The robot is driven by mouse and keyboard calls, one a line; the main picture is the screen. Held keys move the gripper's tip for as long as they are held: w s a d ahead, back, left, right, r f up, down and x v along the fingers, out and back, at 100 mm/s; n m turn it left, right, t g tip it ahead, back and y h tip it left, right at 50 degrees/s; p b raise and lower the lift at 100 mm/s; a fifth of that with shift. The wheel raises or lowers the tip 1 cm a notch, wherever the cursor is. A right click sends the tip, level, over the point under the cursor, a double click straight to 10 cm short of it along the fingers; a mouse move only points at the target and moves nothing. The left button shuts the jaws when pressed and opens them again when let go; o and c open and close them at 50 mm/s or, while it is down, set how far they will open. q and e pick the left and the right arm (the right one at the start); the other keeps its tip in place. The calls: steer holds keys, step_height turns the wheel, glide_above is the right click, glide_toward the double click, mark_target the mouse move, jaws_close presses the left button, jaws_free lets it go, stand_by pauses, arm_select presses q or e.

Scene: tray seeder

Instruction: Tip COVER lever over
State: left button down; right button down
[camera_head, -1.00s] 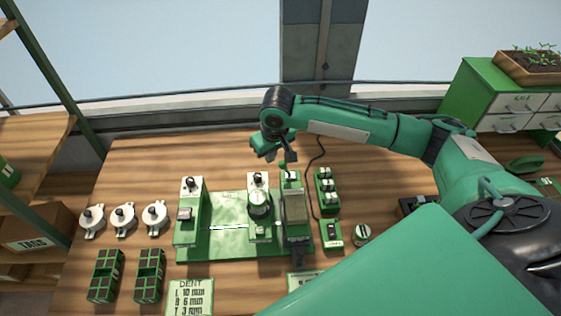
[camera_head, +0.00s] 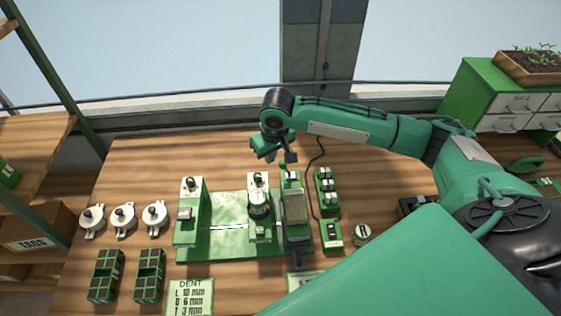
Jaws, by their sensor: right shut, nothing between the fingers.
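The green seeder (camera_head: 228,244) stands on the wooden table, with several stations along it. Its right station has a brown-topped block (camera_head: 295,207). A small green knob or lever end (camera_head: 283,167) shows at that station's back, beside a white plate. I cannot read a COVER label at this size. My right gripper (camera_head: 281,158) is shut and empty, just above and behind that station, close to the lever end. Whether it touches the lever I cannot tell. My left gripper is not in view.
White round dispensers (camera_head: 124,217) and dark green seed trays (camera_head: 105,276) stand at the left. A green switch block (camera_head: 327,187) and a small box with a cable (camera_head: 331,234) stand just right of the seeder. A DENT card (camera_head: 190,298) lies in front.

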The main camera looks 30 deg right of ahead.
mark_target(286, 169)
steer(key=shift+s+x, duration=0.15)
steer(key=shift+x, duration=0.65)
steer(key=shift+s+x, duration=0.2)
steer(key=shift+x, duration=0.55)
steer(key=shift+d+f, duration=0.1)
steer(key=shift+d, duration=0.1)
